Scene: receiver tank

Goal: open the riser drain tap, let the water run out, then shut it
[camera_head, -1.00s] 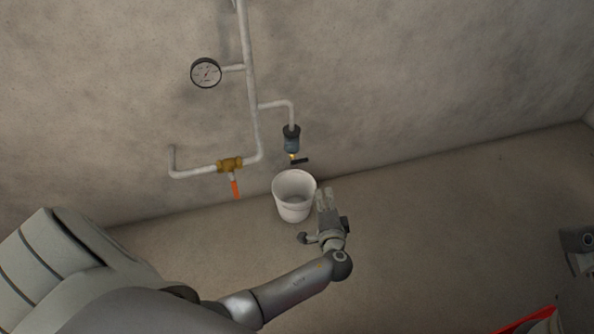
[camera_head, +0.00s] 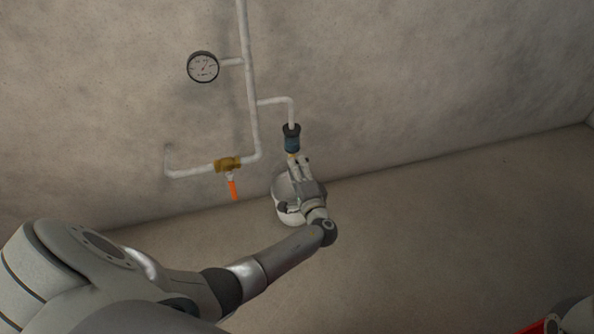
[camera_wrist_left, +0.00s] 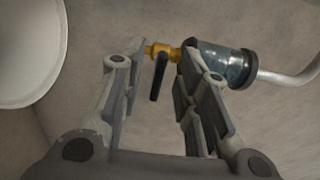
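The riser drain tap is a small brass fitting (camera_wrist_left: 163,50) with a black lever handle (camera_wrist_left: 158,76), below a blue-grey see-through bowl (camera_head: 292,143) with dark ends on the short branch pipe. My left gripper (camera_head: 298,161) is just below the bowl and hides most of the tap in the head view. In the left wrist view the gripper (camera_wrist_left: 157,62) is open, and the black lever shows between its two fingers. I cannot tell whether either finger touches it. My right gripper is not clearly in view.
A white bucket (camera_head: 283,188) stands on the floor under the tap, partly behind my left gripper; its rim shows in the wrist view (camera_wrist_left: 62,55). A gauge (camera_head: 203,67) and a brass valve with an orange handle (camera_head: 234,189) are on the pipework. Floor to the right is clear.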

